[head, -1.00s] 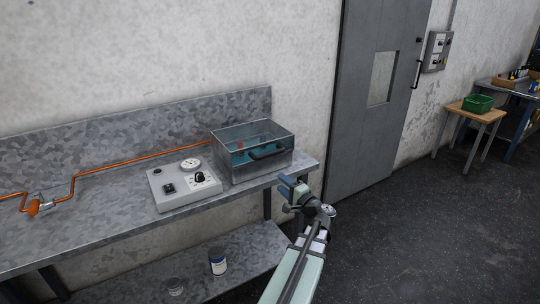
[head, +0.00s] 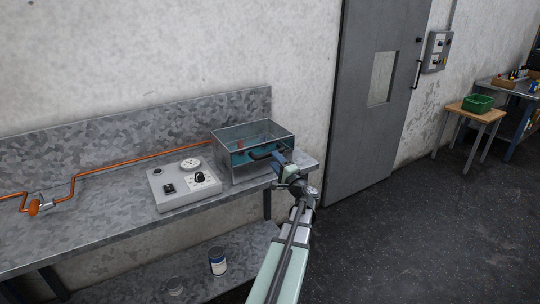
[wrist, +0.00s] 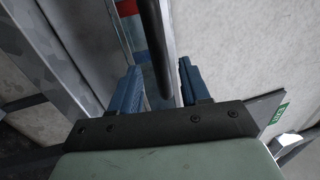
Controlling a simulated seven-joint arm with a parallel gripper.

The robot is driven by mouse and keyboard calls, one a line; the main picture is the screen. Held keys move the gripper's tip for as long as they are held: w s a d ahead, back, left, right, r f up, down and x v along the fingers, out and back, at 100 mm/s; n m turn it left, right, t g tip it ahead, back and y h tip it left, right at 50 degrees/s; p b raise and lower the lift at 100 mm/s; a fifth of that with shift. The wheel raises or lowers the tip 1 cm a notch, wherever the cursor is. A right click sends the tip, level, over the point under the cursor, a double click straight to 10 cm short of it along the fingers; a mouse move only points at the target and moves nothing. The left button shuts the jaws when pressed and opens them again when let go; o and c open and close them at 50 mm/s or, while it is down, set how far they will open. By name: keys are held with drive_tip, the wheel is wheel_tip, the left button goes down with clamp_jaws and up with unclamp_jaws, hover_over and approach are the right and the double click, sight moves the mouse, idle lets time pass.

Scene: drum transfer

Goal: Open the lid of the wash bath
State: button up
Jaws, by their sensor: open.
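The wash bath (head: 234,168) is a clear-sided metal-framed box holding blue liquid, standing at the right end of the galvanized bench. Its lid (head: 243,133) is a flat transparent panel lying closed on top. A black bar handle (head: 260,156) is on the front; its right part is hidden behind my gripper. My gripper (head: 279,159) is at the front of the bath, beside the handle. In the wrist view, the blue fingers of my gripper (wrist: 160,85) are open, with the black handle (wrist: 154,45) between them. I cannot tell whether they touch it.
A grey control box (head: 183,186) with a gauge and knob stands left of the bath. An orange pipe (head: 130,166) runs along the bench (head: 105,207). A grey door (head: 365,130) is at the right.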

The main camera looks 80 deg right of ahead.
sight(255, 143)
drive_tip(key=shift+x, duration=2.55)
drive_tip(key=shift+c, duration=0.4)
clamp_jaws()
